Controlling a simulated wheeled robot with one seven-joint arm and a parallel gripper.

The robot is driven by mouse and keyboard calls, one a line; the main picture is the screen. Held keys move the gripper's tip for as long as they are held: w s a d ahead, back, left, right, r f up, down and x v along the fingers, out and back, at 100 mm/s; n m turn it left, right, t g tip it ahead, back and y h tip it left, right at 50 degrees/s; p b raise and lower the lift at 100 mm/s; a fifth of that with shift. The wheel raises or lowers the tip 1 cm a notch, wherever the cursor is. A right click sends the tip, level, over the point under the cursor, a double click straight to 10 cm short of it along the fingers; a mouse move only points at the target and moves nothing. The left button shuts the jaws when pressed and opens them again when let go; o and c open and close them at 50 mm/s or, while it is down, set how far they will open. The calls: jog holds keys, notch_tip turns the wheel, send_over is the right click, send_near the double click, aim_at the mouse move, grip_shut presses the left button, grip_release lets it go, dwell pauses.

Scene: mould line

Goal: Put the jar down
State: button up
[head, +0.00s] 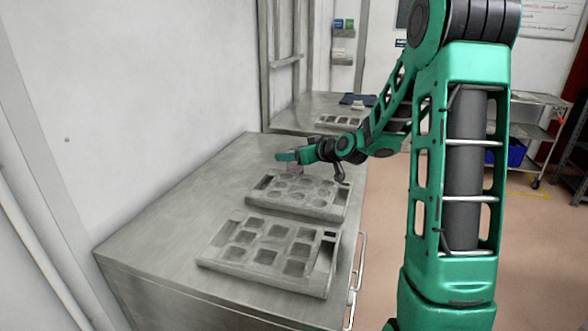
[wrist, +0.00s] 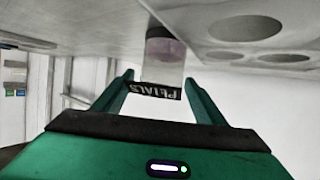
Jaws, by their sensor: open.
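The jar (wrist: 163,60) is clear, with pinkish contents and a dark label reading "PETALS". The wrist view is upside down, and in it the jar appears upright with its base at the grey worktop (head: 165,225). My gripper (wrist: 158,80) is open, with one green finger on each side of the jar's labelled upper part. A gap shows between the jar and the fingers. In the head view my gripper (head: 290,157) is low over the worktop, just behind the tray with round holes (head: 255,194), and the small jar (head: 294,169) is partly hidden below it.
A tray with square pockets (head: 213,262) lies nearer on the worktop. The round-hole tray is close beside the jar. A further table (head: 290,117) holds another small tray (head: 340,121). A wall borders the worktop's left. The worktop left of the trays is clear.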

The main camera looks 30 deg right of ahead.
jog(key=c, duration=1.1)
jog(key=shift+r, duration=0.15)
jog(key=shift+r, duration=0.55)
jog(key=s+a+r, duration=0.2)
jog(key=a+r, duration=0.1)
jog(key=s+a+r, duration=0.2)
jog(key=a+r, duration=0.1)
jog(key=s+a+r, duration=0.3)
jog(key=shift+a+r, duration=0.25)
jog(key=shift+r, duration=0.1)
